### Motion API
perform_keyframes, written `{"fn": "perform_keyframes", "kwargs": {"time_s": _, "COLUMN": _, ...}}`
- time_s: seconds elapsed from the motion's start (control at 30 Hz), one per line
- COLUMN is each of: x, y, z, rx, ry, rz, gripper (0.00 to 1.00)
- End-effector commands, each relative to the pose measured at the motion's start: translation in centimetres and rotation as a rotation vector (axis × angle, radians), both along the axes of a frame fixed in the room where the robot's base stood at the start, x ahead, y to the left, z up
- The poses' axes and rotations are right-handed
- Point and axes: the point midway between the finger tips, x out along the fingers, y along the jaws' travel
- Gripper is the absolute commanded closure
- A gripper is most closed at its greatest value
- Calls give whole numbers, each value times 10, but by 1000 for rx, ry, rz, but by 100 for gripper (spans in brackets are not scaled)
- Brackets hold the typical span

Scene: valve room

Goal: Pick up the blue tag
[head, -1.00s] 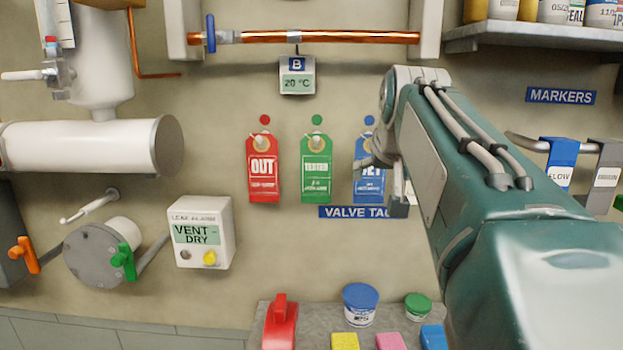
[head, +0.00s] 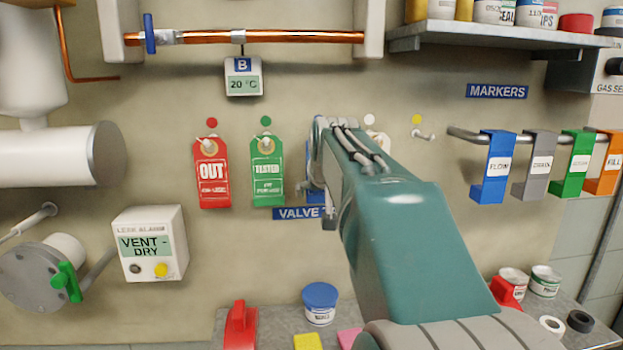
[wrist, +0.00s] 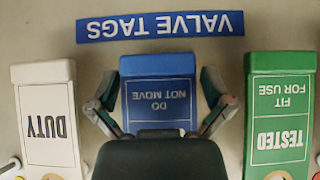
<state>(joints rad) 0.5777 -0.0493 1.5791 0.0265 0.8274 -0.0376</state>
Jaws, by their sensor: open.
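The blue tag (wrist: 159,92) hangs on the wall and shows upside down in the wrist view, with "DO NOT MOVE" on it. My gripper (wrist: 160,103) is open, with one finger on each side of the tag. Whether the fingers touch its edges I cannot tell. The tag's lower part in the wrist view is hidden behind my gripper's dark body. In the head view only a strip of the blue tag (head: 313,180) shows, as my arm covers most of it. My gripper (head: 318,204) is mostly hidden there too.
The green tag (head: 267,172) and red tag (head: 212,173) hang to the left in the head view. A white tag (wrist: 48,115) is on the blue tag's other side. The VALVE TAGS sign (wrist: 160,26) is just beyond the tag. A shelf (head: 500,36) is above right.

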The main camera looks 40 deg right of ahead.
Motion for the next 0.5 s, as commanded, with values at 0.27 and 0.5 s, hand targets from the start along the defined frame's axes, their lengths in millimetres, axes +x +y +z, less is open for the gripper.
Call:
{"fn": "perform_keyframes", "kwargs": {"time_s": 0.27, "x": 0, "y": 0, "z": 0, "rx": -1, "ry": -1, "rz": 0, "gripper": 39}}
{"fn": "perform_keyframes", "kwargs": {"time_s": 0.5, "x": 0, "y": 0, "z": 0, "rx": 0, "ry": 0, "rz": 0, "gripper": 39}}
